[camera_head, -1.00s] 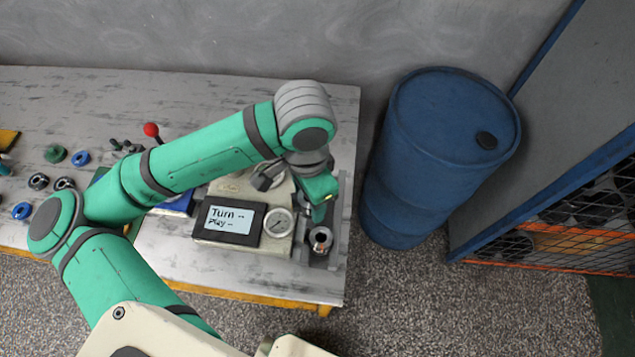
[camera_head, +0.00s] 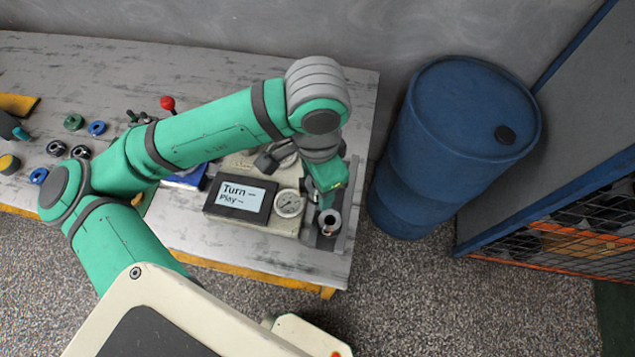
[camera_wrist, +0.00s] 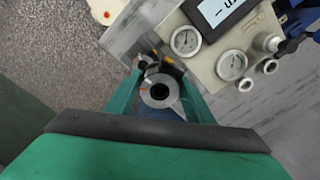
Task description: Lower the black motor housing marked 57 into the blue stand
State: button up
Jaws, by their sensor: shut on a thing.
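My gripper (camera_head: 328,197) is at the right end of the table, beside the beige machine. In the wrist view its green fingers (camera_wrist: 163,98) are shut on a grey round part (camera_wrist: 147,94) with a dark bore. No number 57 can be read, so I cannot tell whether this is the motor housing. In the head view a grey ring-shaped part (camera_head: 329,217) shows just below the gripper. A blue block (camera_head: 184,181) left of the machine is partly hidden by my arm; I cannot tell whether it is the stand. It also shows in the wrist view (camera_wrist: 301,22).
The beige machine (camera_head: 284,222) has a display (camera_head: 241,198) and a gauge (camera_head: 289,204) close to the gripper. A red-knobbed lever (camera_head: 168,103) stands behind my arm. Several small rings lie at the table's left. A blue barrel (camera_head: 440,150) stands right of the table.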

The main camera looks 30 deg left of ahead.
jog(key=shift+r, duration=0.85)
jog(key=shift+a+r, duration=0.15)
jog(key=shift+r, duration=0.85)
